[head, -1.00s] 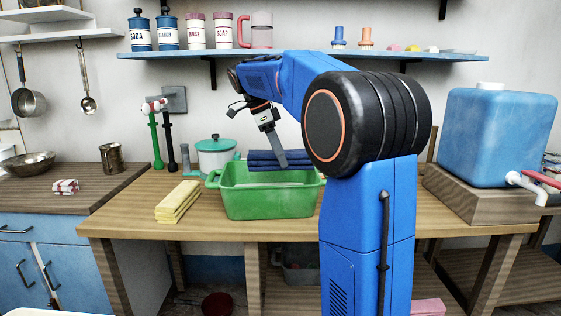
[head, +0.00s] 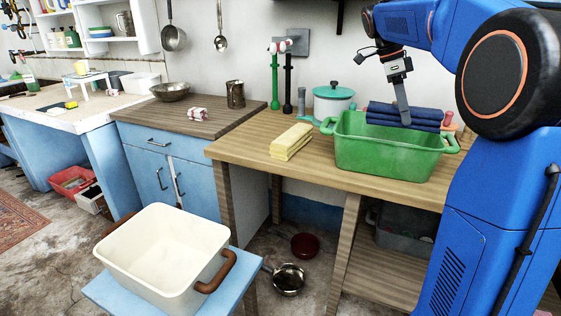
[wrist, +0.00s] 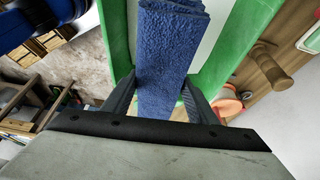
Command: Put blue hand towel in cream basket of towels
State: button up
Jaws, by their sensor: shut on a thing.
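My gripper (head: 404,118) is shut on the folded blue hand towel (head: 427,114). The towel is held at the top of the green tub (head: 385,157), near its back rim; whether it touches the tub cannot be told. In the wrist view the blue towel (wrist: 170,55) sits between the two dark fingers of my gripper (wrist: 160,92), with the green tub's rim around it. The cream basket (head: 160,272) with brown handles stands on a light blue stand at the lower left. Its visible inside looks empty.
A folded yellow cloth (head: 291,141) lies left of the tub on the wooden table (head: 240,150). A white pot with a teal lid (head: 332,100) stands behind. A pan (head: 288,279) and a dark red bowl (head: 305,246) are on the floor right of the basket.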

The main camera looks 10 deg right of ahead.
aim_at(174, 272)
jog(key=k+j, duration=0.1)
jog(key=j, duration=0.7)
jog(key=k+j, duration=0.1)
jog(key=j, duration=0.75)
jog(key=k+j, duration=0.1)
jog(key=j, duration=1.5)
jog(key=k, duration=0.05)
